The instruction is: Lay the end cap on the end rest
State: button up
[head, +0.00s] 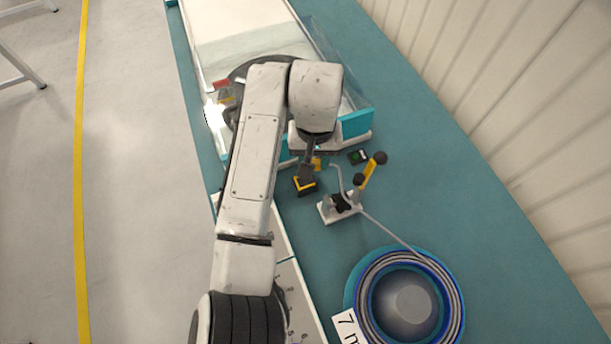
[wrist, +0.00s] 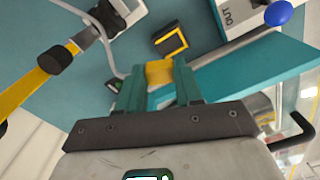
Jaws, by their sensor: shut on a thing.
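My gripper (wrist: 160,84) is shut on a small orange-yellow piece, which I take to be the end cap (wrist: 158,70). In the head view my gripper (head: 312,166) is partly hidden by my own wrist, and the cap (head: 319,163) shows only as a small orange patch. A dark block with a yellow border, which looks like the end rest (head: 305,186), sits on the teal bench. In the wrist view this rest (wrist: 171,39) lies just beyond the fingertips, and its top is bare. The cap appears apart from it; its height above the bench is unclear.
A cable clamp (head: 340,208) with a yellow lever (head: 372,172) stands right of the rest. The grey cable (head: 390,230) runs from the reel (head: 459,290) through it to a curved free end. A machine with a teal edge (head: 357,122) stands behind; a small dark device (head: 358,157) lies nearby.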

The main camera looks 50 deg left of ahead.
jog(key=n, duration=0.1)
jog(key=a+n+p, duration=0.1)
jog(key=n, duration=0.1)
jog(key=s+n+p, duration=0.1)
jog(key=shift+a+f, duration=0.3)
jog(key=shift+f, duration=0.05)
jog(key=shift+d+f+p, duration=0.1)
jog(key=shift+f+p, duration=0.15)
jog(key=shift+p, duration=0.2)
jog(key=shift+f, duration=0.1)
dwell(0.4)
jog(key=shift+f+b, duration=0.5)
jog(key=shift+f, duration=0.4)
jog(key=shift+f, duration=0.15)
jog(key=shift+f+b, duration=0.5)
jog(key=shift+f, duration=0.35)
jog(key=shift+f, duration=0.65)
jog(key=shift+f, duration=0.8)
dwell(1.5)
